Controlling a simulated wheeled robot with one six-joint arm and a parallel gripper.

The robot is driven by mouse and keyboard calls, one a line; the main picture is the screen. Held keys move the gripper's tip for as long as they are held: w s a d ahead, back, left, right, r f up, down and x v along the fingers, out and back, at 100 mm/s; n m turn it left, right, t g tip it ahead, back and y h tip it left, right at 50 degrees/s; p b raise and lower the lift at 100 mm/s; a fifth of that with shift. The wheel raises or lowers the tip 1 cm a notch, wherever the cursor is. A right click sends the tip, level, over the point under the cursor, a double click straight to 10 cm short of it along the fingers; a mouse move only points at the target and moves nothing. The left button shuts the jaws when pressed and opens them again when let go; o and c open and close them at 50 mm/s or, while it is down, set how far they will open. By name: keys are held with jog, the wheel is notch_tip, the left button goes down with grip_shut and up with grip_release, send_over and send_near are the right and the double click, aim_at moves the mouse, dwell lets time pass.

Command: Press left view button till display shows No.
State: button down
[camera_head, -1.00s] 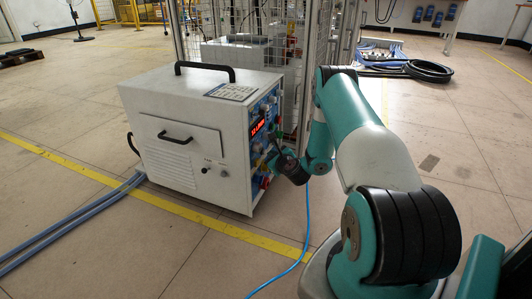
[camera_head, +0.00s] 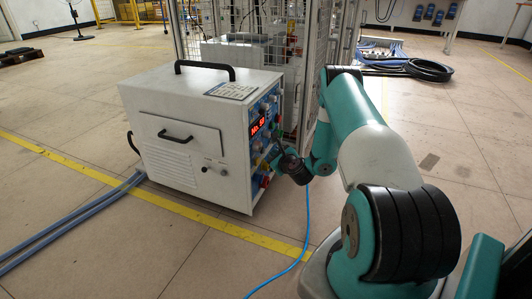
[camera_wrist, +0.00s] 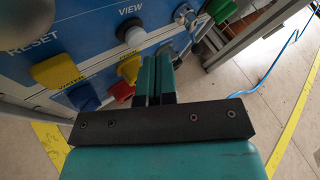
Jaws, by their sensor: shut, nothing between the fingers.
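The heater's red display (camera_head: 257,125) is lit on the side panel. It seems to read "No." followed by digits, though the characters are small. In the wrist view, the left view button (camera_wrist: 131,36) is pale and round, just under the word VIEW. A second pale button (camera_wrist: 183,13) is to its upper right. My gripper (camera_wrist: 157,60) is shut and empty, its fingertips close to the panel, below and between these two buttons. I cannot tell whether they touch anything. In the head view, the gripper is mostly hidden by my arm beside the panel.
The white heater box (camera_head: 185,115) stands on the floor. Yellow connectors (camera_wrist: 55,71) and a red one (camera_wrist: 122,91) stick out near my fingers. A blue cable (camera_head: 307,225) runs along the floor. A mesh cage (camera_head: 265,25) stands behind.

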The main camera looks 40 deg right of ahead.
dwell(0.3)
jog(key=s, duration=0.1)
jog(key=s+d, duration=0.1)
jog(key=s, duration=0.1)
jog(key=s+d+b, duration=0.1)
jog(key=shift+s, duration=0.4)
dwell(0.7)
